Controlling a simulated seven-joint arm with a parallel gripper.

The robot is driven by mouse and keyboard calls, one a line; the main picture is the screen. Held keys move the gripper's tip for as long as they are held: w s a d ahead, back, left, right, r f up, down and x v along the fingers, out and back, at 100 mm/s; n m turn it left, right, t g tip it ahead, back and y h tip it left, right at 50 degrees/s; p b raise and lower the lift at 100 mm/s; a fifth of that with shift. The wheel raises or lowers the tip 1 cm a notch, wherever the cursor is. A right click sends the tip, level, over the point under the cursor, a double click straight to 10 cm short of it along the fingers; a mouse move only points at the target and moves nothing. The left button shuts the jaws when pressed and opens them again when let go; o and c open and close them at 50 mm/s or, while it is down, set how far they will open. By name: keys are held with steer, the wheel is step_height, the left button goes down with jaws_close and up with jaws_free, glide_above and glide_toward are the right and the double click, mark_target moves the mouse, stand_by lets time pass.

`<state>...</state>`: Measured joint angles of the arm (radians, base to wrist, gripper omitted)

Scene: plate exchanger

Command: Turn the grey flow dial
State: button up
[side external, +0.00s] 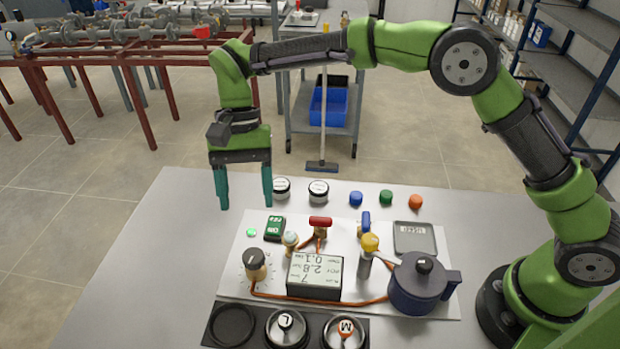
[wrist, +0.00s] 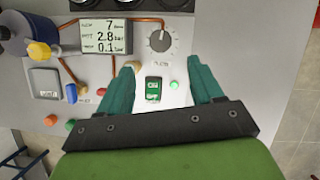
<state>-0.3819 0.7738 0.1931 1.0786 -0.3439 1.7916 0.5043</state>
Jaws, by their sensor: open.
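The flow dial (side external: 256,262) is a dark grey round knob with a pale pointer line, at the left of the white panel. In the wrist view the dial (wrist: 160,41) stands on a ring of scale marks, beyond my fingertips. My gripper (side external: 245,205) is open and empty, pointing down, above the table behind the dial. In the wrist view its two teal fingers (wrist: 162,70) are spread on either side of the green switch and touch nothing that I can see.
A green ON/OFF switch (side external: 275,227) and a display box (side external: 315,278) are near the dial. A red-handled valve (side external: 320,222), a yellow-knobbed post (side external: 369,243), a blue lidded pot (side external: 420,285) and a scale (side external: 415,238) stand farther right. Jars and coloured caps line the back.

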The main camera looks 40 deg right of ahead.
mark_target(253, 254)
steer(key=x, duration=1)
steer(key=shift+a+f, duration=0.1)
steer(key=shift+f, duration=0.25)
steer(key=c, duration=1)
steer(key=shift+n, duration=0.4)
steer(key=shift+c, duration=0.2)
steer(key=n, duration=0.2)
steer(key=n+h, duration=0.1)
steer(key=shift+a+n+g+h, duration=0.15)
steer(key=shift+n+g+h, duration=0.15)
steer(key=shift+n, duration=0.1)
steer(key=shift+n+h, duration=0.7)
steer(key=shift+n, duration=1.1)
steer(key=shift+w, duration=0.1)
